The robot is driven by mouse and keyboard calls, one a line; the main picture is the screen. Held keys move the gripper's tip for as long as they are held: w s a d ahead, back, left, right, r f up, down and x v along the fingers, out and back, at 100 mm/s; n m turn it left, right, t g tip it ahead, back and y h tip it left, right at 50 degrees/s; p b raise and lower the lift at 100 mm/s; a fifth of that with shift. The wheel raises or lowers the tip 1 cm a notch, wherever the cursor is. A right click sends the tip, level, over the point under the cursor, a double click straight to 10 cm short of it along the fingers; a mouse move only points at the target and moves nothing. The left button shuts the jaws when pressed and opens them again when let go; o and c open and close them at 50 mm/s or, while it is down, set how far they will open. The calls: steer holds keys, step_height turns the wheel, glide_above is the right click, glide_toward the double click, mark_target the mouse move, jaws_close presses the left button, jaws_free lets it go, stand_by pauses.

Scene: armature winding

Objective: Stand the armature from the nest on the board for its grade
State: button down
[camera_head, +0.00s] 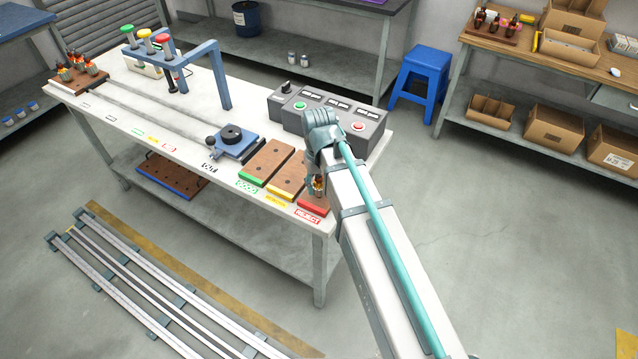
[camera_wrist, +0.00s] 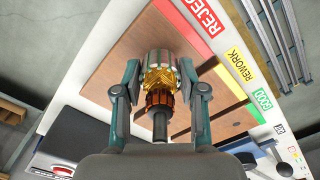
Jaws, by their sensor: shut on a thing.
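My gripper (camera_wrist: 160,76) is shut on an armature (camera_wrist: 160,84), with one finger on each side of it. The armature has a grey core, gold windings, a copper-coloured section and a dark shaft. In the head view the armature (camera_head: 318,184) shows partly behind my gripper (camera_head: 314,180), over the red REJECT board (camera_head: 313,205). The yellow REWORK board (camera_head: 284,190) and green GOOD board (camera_head: 262,165) lie to its left and look empty. I cannot tell whether the armature touches the board. A blue fixture with a black knob (camera_head: 232,134) stands left of the boards.
A grey control box (camera_head: 330,118) stands just behind the boards. Several armatures sit on a wooden rack (camera_head: 82,78) at the table's far left. The table's front edge is close to the boards.

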steer(key=shift+f, duration=0.1)
stand_by(0.6)
steer(key=c, duration=0.6)
jaws_free()
step_height(320, 180, up, 12)
stand_by(0.4)
